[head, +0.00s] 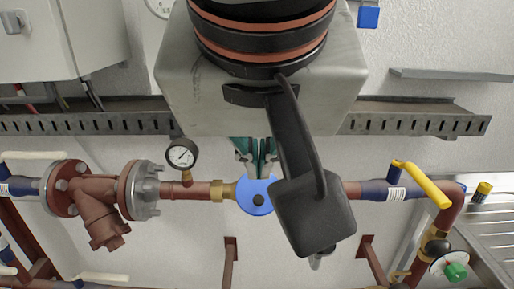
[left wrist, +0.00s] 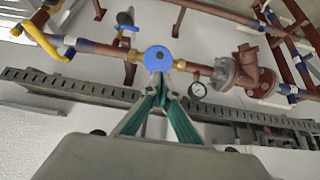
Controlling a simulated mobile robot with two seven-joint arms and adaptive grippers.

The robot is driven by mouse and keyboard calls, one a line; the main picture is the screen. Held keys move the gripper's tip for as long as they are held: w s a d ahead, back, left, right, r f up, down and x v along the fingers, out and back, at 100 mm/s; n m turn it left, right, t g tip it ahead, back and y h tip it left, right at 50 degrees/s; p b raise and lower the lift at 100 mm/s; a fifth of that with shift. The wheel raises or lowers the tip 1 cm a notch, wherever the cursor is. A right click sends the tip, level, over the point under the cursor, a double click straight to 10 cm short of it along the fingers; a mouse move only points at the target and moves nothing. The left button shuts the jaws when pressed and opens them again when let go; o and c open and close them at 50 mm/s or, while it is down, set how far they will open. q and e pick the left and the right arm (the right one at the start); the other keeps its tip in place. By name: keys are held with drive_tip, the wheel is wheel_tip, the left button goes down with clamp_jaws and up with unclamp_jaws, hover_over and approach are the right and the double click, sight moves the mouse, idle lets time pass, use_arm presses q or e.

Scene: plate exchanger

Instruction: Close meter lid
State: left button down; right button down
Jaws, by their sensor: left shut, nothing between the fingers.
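The meter is a round blue disc (head: 257,196) on the horizontal pipe, and it also shows in the left wrist view (left wrist: 158,58). Its flat blue face has a small darker spot near the middle. I cannot tell whether this face is the lid or the body. My left gripper (head: 255,166) has teal fingers and is shut and empty. In the left wrist view its fingertips (left wrist: 160,80) are at the disc's edge; I cannot tell if they touch it. My dark wrist parts hide the pipe just right of the meter in the head view. My right gripper is not in view.
A pressure gauge (head: 181,154) stands on the pipe left of the meter, near a red-brown flanged strainer (head: 100,200). A yellow valve handle (head: 428,184) is at the right. A perforated metal rail (head: 80,122) runs along the white wall behind my arm.

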sight(258, 203)
use_arm(q)
drive_tip(key=b+x, duration=0.2)
drive_tip(key=x, duration=1.2)
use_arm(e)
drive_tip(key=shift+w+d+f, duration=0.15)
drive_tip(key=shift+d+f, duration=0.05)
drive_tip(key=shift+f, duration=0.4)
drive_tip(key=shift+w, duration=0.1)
use_arm(q)
drive_tip(key=shift+f, duration=1.05)
drive_tip(key=shift+w+f, duration=0.15)
drive_tip(key=shift+f, duration=0.35)
drive_tip(key=shift+r, duration=0.2)
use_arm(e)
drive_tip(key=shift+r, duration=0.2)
use_arm(q)
drive_tip(key=shift+r+p, duration=0.65)
drive_tip(key=shift+p, duration=0.15)
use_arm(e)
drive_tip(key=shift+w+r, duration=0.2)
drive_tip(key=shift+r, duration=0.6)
